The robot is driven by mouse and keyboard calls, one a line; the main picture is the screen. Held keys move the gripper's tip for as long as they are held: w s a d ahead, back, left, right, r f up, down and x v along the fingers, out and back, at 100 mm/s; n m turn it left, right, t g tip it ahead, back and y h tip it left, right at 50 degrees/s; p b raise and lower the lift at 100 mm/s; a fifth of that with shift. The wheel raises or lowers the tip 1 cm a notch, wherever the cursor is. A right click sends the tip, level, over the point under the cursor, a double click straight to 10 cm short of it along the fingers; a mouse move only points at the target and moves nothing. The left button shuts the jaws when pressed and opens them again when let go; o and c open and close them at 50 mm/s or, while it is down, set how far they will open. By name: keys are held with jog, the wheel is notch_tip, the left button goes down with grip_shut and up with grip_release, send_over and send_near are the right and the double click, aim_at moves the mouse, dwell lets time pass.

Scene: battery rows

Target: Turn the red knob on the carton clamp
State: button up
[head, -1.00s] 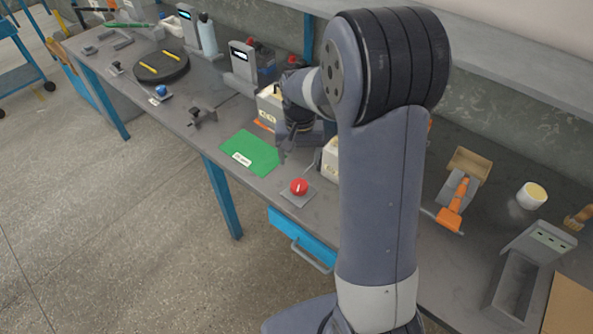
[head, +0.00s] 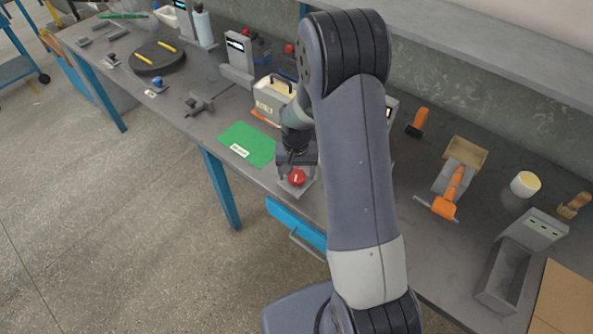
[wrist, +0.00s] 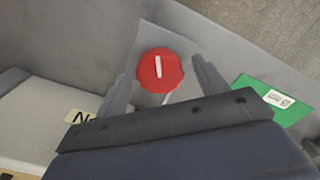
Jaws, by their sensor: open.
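The red knob (head: 297,177) with a white line on its top sits on a grey plate (head: 303,189) near the front edge of the workbench. In the wrist view the red knob (wrist: 160,69) lies between and slightly beyond my gripper's two fingers, on its grey plate (wrist: 150,36). My gripper (head: 294,172) is open and hangs over the knob; it also shows in the wrist view (wrist: 162,80). The fingers stand on either side with gaps visible in that view. I cannot tell how high the fingertips are relative to the knob. The clamp's other parts are not clearly seen.
A green mat (head: 247,144) with a white label lies left of the knob. A pale labelled box (head: 274,97) stands behind it. A blue drawer (head: 290,224) is below the bench edge. An orange-handled tool (head: 447,200) lies to the right of my arm.

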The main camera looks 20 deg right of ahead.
jog(key=c, duration=1)
jog(key=shift+b, duration=0.35)
jog(key=shift+m, duration=0.5)
jog(key=o, duration=1)
